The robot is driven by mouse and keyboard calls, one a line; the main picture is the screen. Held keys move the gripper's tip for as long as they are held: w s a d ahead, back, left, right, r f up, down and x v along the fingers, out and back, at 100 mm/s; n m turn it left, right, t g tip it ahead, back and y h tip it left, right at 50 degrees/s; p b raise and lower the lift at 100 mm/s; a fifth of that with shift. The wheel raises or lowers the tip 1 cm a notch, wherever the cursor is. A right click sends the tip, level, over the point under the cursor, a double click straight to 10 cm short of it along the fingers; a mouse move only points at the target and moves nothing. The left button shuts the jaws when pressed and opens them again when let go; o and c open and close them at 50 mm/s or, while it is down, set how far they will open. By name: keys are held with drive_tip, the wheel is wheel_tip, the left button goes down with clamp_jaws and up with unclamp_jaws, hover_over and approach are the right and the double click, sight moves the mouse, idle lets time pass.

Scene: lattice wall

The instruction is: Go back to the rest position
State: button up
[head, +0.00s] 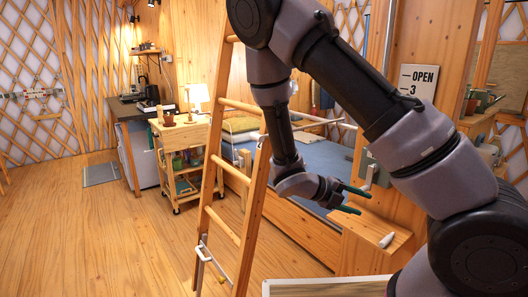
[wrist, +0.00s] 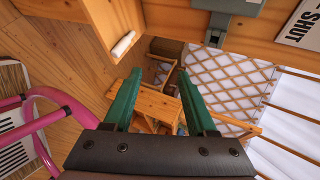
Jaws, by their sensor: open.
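My gripper (head: 352,199) is open and empty in the head view, held in the air at the end of my arm, in front of a wooden post and above a low wooden ledge. Its two green fingers stand apart in the wrist view (wrist: 153,95), with nothing between them. Behind them, farther off, are a small wooden table and a lattice wall (wrist: 220,85). A grey lever switch (head: 370,172) is on the post close to the fingertips. It also shows at the top of the wrist view (wrist: 217,25). I cannot tell whether the fingers touch it.
A wooden ladder (head: 225,220) leans left of my gripper. A white cylinder (head: 387,240) lies on the ledge (head: 365,252). A trolley (head: 185,150) with a lamp stands behind the ladder. The floor at left is clear.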

drive_tip(key=s+r+n+t+y, duration=0.1)
drive_tip(key=s+r+n+y, duration=0.2)
drive_tip(key=r+n, duration=0.7)
drive_tip(key=s+a+r+n+t+y, duration=0.1)
drive_tip(key=s+r+n+t+y, duration=0.1)
drive_tip(key=r+n+y, duration=0.5)
drive_tip(key=s+a+r+n+t+y, duration=0.1)
drive_tip(key=s+r+n+y, duration=0.3)
drive_tip(key=r+n, duration=0.8)
wheel_tip(320, 180, up, 2)
drive_tip(key=shift+s+a+r+n+t+y, duration=0.1)
drive_tip(key=shift+s+a+n+t+y, duration=0.1)
drive_tip(key=shift+s+n+t+y, duration=0.35)
